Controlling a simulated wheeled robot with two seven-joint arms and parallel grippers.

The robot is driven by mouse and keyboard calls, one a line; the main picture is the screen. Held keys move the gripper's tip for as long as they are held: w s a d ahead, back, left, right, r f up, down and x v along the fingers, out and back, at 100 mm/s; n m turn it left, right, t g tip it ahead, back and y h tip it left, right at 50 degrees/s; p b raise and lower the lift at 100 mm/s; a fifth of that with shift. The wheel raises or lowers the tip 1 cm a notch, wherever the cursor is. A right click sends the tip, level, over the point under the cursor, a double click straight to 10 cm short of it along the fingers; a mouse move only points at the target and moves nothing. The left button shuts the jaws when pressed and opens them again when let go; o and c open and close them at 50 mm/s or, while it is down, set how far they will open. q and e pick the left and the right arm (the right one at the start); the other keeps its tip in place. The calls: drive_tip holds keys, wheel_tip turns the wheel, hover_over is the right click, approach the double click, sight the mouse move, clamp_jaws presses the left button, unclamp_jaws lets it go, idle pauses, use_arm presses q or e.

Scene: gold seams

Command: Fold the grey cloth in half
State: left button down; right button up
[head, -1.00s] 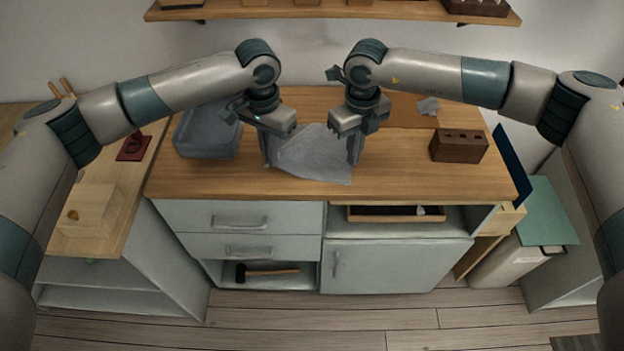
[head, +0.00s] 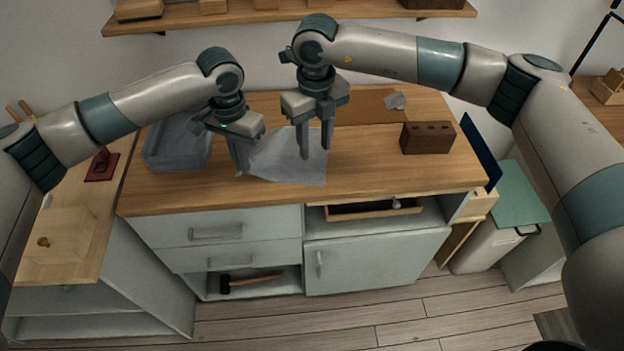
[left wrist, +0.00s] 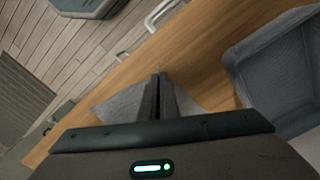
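The grey cloth (head: 288,165) lies on the wooden worktop near its front left, with its left part rising toward my left gripper. My left gripper (head: 238,160) points down at the cloth's left edge, its fingers close together and shut on the cloth. In the left wrist view the cloth (left wrist: 122,106) shows on both sides of the nearly touching fingers (left wrist: 160,82). My right gripper (head: 315,148) is open, its two fingers apart, over the cloth's right part. It looks empty; whether its tips touch the cloth is hard to tell.
A grey bin (head: 163,158) stands left of the cloth and also shows in the left wrist view (left wrist: 262,62). A brown block with holes (head: 427,138) and a small crumpled grey piece (head: 395,100) are to the right. The right front worktop is clear.

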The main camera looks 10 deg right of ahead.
sight(315, 180)
idle(0.4)
drive_tip(key=shift+f, duration=4.95)
drive_tip(key=shift+s, duration=0.1)
clamp_jaws()
drive_tip(key=shift+r, duration=2.5)
